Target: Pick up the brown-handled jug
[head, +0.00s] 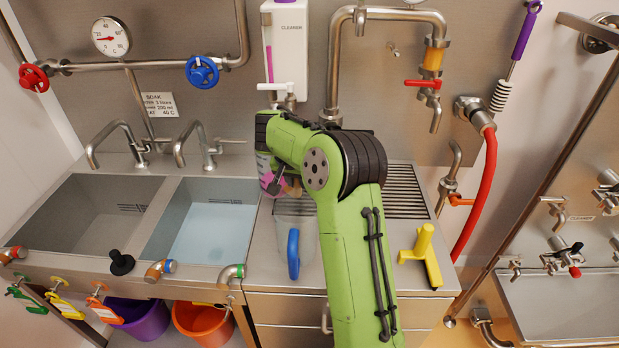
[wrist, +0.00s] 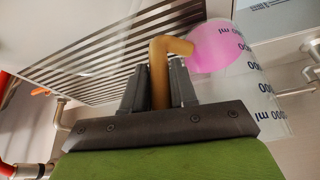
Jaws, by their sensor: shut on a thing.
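The brown-handled jug (wrist: 240,68) is clear with dark printed markings and holds pink liquid. In the wrist view its brown handle (wrist: 160,72) stands between the two dark fingers of my gripper (wrist: 158,88), which is shut on it. In the head view the jug (head: 265,168) shows partly to the left of my green arm, near the right edge of the water-filled sink. My gripper (head: 280,184) is beside it, partly hidden by the arm. I cannot tell whether the jug's base touches the counter.
A clear jug with a blue handle (head: 293,254) stands on the counter close below. A yellow tool (head: 424,256) lies to the right. The ribbed drainboard (head: 405,190) is behind my arm. The water-filled sink (head: 212,225) is to the left, with a tap (head: 192,142) behind it.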

